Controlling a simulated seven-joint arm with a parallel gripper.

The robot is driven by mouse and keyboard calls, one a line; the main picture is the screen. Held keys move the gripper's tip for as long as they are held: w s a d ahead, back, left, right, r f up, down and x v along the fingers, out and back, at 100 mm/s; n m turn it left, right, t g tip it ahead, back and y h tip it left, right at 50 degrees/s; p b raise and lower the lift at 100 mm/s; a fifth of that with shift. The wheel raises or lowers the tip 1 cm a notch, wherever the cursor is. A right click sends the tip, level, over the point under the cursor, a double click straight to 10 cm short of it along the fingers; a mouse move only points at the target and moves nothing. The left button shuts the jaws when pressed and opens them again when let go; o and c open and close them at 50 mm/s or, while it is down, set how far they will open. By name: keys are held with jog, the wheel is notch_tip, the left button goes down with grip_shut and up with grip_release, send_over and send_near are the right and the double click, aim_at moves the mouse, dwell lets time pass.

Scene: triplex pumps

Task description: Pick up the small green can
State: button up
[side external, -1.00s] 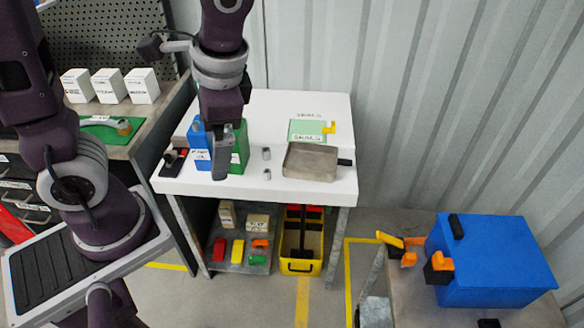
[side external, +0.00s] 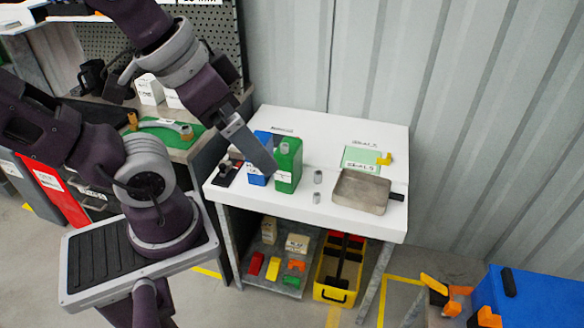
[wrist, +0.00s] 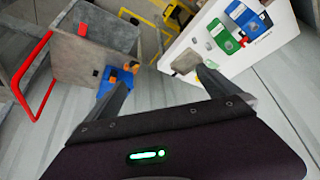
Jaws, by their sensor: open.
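The green can (side external: 288,165) stands upright on the white table, just right of the blue can (side external: 262,144). In the wrist view the green can (wrist: 224,39) is at the upper right, beside the blue can (wrist: 248,20). My gripper (side external: 267,167) slants down from the upper left in the side view. Its finger overlaps part of the blue can there, left of the green can; contact cannot be told. In the wrist view my gripper (wrist: 164,77) has its fingers spread with nothing held between them, and the green can lies outside them.
A metal tray (side external: 362,192) and a pale green seals pad (side external: 358,155) are at the table's right. Two small grey cylinders (side external: 317,187) stand right of the green can. A dark tool (side external: 224,173) lies at the left edge. The table's rear is clear.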

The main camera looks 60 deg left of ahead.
dwell(0.3)
jog(key=c, duration=0.4)
jog(key=shift+c, duration=0.2)
